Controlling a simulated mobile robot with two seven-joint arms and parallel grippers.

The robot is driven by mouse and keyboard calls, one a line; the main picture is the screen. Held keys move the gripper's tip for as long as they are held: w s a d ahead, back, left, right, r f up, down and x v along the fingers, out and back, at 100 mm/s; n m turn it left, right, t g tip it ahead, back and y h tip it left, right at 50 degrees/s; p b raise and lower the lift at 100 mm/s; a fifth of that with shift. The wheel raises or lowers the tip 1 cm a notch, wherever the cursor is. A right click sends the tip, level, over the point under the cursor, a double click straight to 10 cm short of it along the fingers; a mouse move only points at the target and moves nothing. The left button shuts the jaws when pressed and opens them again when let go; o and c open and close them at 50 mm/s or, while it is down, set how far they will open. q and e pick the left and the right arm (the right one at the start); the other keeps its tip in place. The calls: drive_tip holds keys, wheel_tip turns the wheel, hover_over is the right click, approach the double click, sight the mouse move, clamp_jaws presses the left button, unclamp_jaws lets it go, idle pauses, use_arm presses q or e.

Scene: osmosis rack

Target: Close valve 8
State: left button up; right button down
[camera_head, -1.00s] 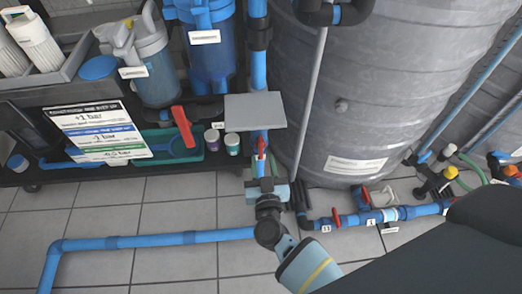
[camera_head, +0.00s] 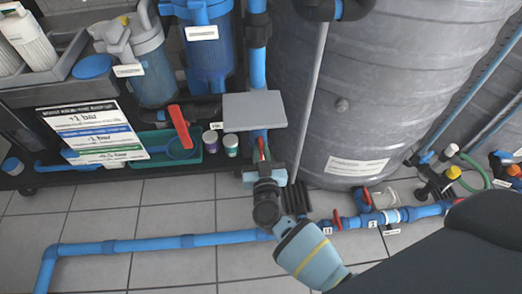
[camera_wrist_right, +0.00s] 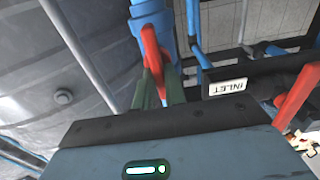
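A red valve handle (camera_head: 261,148) sits on the vertical blue pipe (camera_head: 258,65), just below a grey plate (camera_head: 254,111). My right gripper (camera_head: 263,160) has reached up to this handle from below. In the right wrist view, the red handle (camera_wrist_right: 151,48) extends down between the two greenish fingers of the right gripper (camera_wrist_right: 159,78). The fingers straddle it closely; I cannot tell whether they are clamped on it. No number for this valve is readable. My left gripper is not in view.
A large grey tank (camera_head: 385,85) stands right of the pipe. Another red handle (camera_head: 180,127) juts out at the left; an INLET label (camera_wrist_right: 229,87) shows in the wrist view. Blue floor piping (camera_head: 150,243) runs below. A lower red valve (camera_head: 337,219) is at the right.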

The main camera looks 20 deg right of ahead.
drive_tip(key=shift+m, duration=0.4)
drive_tip(key=m, duration=0.2)
drive_tip(key=shift+s+d+f+m, duration=0.1)
drive_tip(key=shift+d+m, duration=0.1)
drive_tip(key=shift+m, duration=0.2)
drive_tip(key=m, duration=0.4)
drive_tip(key=f+m+b, duration=0.1)
drive_tip(key=m, duration=0.4)
drive_tip(key=m+b, duration=0.1)
drive_tip(key=m, duration=0.4)
drive_tip(key=shift+s+d+f, duration=0.15)
drive_tip(key=shift+d, duration=0.25)
drive_tip(key=shift+m, duration=0.3)
drive_tip(key=c, duration=1.5)
unclamp_jaws()
